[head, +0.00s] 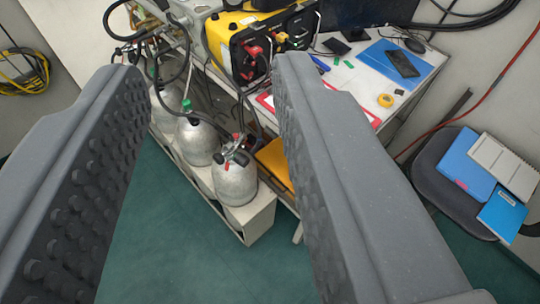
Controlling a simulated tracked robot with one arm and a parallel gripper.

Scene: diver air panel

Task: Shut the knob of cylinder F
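My gripper (205,75) is open, with its two grey fingers wide apart and nothing between them. Past the fingers, several silver gas cylinders stand in a row in a white rack. The nearest cylinder (235,184) has a valve with a small red part (235,137) at its top. The cylinder behind it (197,142) has a green knob (186,104). A further cylinder (163,102) has another green knob (152,72) and is partly hidden by the left finger. I cannot read any letters, so I cannot tell which is cylinder F. No finger touches a cylinder.
A yellow and black panel box (262,42) stands on the white table behind the cylinders. Dark hoses run from the valves. The white rack (262,222) edges the cylinders. A chair (440,180) with blue folders is at right. Green floor in front is clear.

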